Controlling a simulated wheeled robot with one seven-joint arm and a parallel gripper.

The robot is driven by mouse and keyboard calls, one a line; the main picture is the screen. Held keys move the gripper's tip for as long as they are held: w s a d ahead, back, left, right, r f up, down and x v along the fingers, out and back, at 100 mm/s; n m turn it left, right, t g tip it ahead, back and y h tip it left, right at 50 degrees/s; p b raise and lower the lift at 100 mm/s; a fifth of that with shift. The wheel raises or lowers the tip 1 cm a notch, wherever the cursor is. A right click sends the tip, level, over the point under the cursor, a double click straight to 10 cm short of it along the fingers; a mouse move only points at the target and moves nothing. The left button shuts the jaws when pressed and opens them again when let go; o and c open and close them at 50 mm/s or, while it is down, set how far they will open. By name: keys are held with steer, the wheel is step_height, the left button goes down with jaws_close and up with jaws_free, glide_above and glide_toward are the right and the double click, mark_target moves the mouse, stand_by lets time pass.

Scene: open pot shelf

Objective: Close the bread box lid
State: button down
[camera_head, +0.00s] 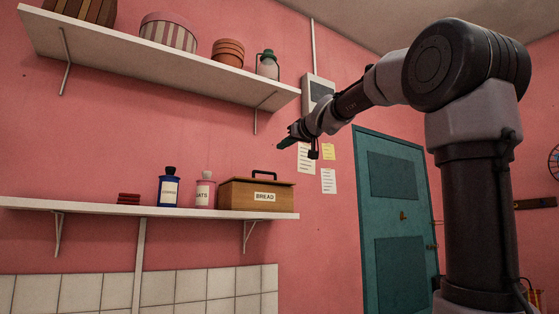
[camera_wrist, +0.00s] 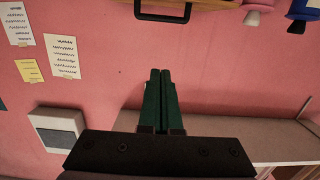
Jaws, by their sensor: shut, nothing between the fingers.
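The wooden bread box (camera_head: 240,197) with its BREAD label stands at the right end of the lower shelf. Its lid (camera_head: 250,181) lies across the top and looks down, with a dark handle (camera_head: 264,174) standing up from it; I cannot tell whether it is fully seated. My gripper (camera_head: 284,142) is above the box and apart from it, fingers together and empty. In the wrist view, which is upside down, the shut green fingers (camera_wrist: 160,74) point toward the handle (camera_wrist: 162,12) and a strip of the lid (camera_wrist: 212,5) at the top edge.
The lower shelf (camera_head: 90,206) also holds a pink canister (camera_head: 204,191), a blue canister (camera_head: 168,190) and red stacked items (camera_head: 128,198). The upper shelf (camera_head: 150,62) with pots and a lantern (camera_head: 267,66) overhangs on the left. A grey wall box (camera_head: 317,92) is behind my arm.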

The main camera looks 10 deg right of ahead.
glide_above(257, 180)
steer(key=d, duration=0.4)
steer(key=f, duration=0.4)
steer(key=shift+w+f, duration=0.4)
steer(key=shift+f, duration=0.15)
